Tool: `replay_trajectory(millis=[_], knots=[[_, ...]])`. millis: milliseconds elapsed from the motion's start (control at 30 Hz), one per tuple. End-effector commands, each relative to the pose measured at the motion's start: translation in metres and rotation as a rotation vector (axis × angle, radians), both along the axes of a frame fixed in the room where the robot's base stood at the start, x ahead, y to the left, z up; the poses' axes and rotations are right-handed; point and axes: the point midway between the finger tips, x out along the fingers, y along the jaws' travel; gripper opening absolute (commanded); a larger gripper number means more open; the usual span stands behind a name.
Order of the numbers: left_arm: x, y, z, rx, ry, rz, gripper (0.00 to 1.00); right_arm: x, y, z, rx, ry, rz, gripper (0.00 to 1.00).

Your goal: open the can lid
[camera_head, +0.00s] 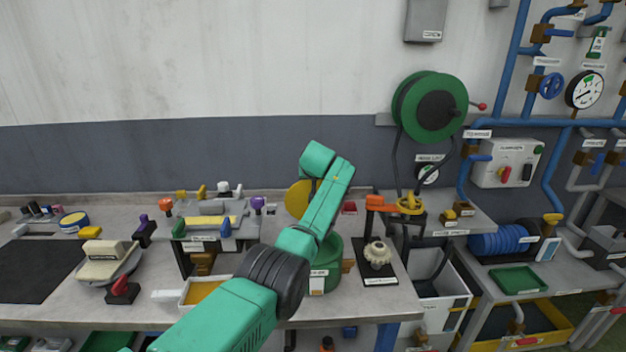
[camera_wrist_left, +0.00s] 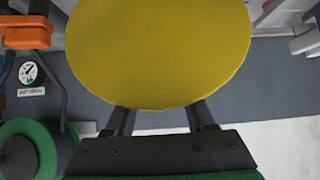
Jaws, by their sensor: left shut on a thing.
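The can is the green drum (camera_head: 328,268) on the bench, partly hidden behind my left arm. A round yellow lid (camera_head: 298,197) stands tilted up above and behind it, partly covered by the arm. In the left wrist view the lid's flat yellow face (camera_wrist_left: 160,45) fills the upper middle. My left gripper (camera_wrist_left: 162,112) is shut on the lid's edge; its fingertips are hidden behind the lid. In the head view the jaws are hidden by my arm. I cannot tell whether the lid still touches the can. My right gripper is not in view.
A white gear on a black plate (camera_head: 380,277) lies right of the can. A tray with orange contents (camera_head: 205,291) and a scale (camera_head: 106,263) stand to the left. An orange-handled yellow fitting (camera_head: 408,204) and green hose reel (camera_head: 430,106) are at the right.

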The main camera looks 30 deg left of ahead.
Motion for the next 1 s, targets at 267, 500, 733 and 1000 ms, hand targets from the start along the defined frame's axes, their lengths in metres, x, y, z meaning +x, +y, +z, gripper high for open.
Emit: replay_trajectory(millis=[267, 500, 733, 1000], knots=[[-0.0028, -0.0019, -0.0143, -0.016, 0.027, 0.002, 0.00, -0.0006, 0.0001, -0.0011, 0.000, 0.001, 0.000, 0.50], [-0.0028, -0.0020, -0.0144, -0.017, 0.026, 0.002, 0.00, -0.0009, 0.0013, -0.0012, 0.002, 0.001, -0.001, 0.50], [-0.0018, -0.0014, -0.0100, -0.011, 0.018, 0.002, 0.85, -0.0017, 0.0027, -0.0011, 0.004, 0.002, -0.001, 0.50], [-0.0030, -0.0033, -0.0051, -0.006, 0.012, 0.000, 0.85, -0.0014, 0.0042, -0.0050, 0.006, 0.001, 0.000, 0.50]])
